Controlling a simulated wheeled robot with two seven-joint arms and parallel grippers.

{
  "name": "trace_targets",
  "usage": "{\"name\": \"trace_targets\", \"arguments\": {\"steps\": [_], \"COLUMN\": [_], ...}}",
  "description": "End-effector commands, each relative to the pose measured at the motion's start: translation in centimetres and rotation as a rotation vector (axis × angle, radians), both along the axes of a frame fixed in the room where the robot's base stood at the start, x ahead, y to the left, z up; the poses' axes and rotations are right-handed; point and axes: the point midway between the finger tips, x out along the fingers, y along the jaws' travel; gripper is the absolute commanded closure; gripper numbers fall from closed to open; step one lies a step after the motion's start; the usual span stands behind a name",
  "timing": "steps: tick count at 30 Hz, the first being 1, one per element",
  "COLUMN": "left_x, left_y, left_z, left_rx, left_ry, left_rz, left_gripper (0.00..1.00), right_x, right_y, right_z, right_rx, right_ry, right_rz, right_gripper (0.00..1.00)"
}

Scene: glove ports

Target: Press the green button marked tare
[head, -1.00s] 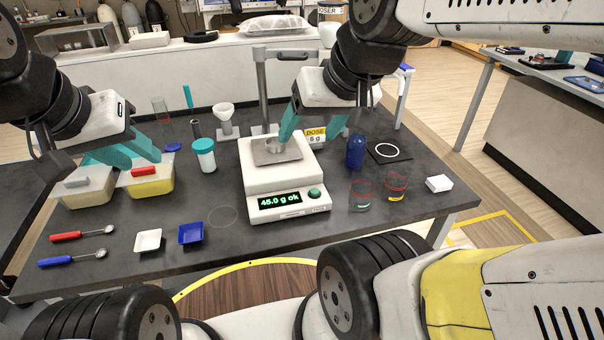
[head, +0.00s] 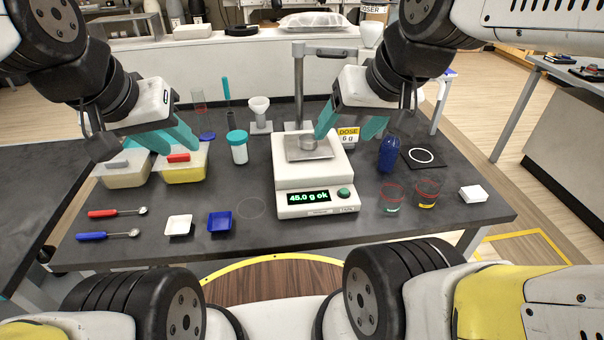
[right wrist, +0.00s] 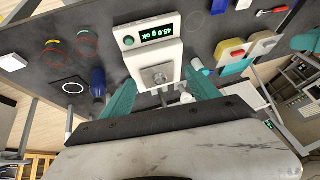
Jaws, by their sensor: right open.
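The green button (head: 344,193) is on the front panel of the white scale (head: 287,180), right of its display (head: 308,197), which reads "45.0 g ok". In the right wrist view the button (right wrist: 129,41) shows unobstructed beside the display. A small metal cup (head: 308,142) is on the scale's pan. My right gripper (head: 346,130) is open and empty, at the rear right of the scale, behind the button and apart from it. My left gripper (head: 180,145) is over the lidded tubs at the left; its fingers look spread with nothing between them.
Behind the pan stands a grey post (head: 299,85). A blue bottle (head: 389,155) and red-rimmed beakers (head: 428,192) stand right of the scale. A teal-capped jar (head: 239,152), trays (head: 219,223) and spoons (head: 110,235) are on the left. The table in front of the scale is mostly clear.

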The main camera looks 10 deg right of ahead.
Motion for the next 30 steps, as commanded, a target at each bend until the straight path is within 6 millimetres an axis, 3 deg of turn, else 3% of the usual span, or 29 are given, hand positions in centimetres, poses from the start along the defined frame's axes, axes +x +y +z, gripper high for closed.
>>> {"name": "trace_targets", "arguments": {"steps": [10,21,30], "left_x": [0.00,0.00,0.00], "left_y": [0.00,0.00,0.00], "left_z": [0.00,0.00,0.00], "left_rx": [0.000,0.000,0.000], "left_ry": [0.000,0.000,0.000], "left_rz": [0.000,0.000,0.000], "left_gripper": [0.64,0.64,0.64], "right_x": [0.00,0.00,0.00], "right_y": [0.00,0.00,0.00], "right_z": [0.00,0.00,0.00], "right_rx": [0.000,0.000,0.000], "right_ry": [0.000,0.000,0.000], "right_rz": [0.000,0.000,0.000], "right_gripper": [0.30,1.00,1.00]}}
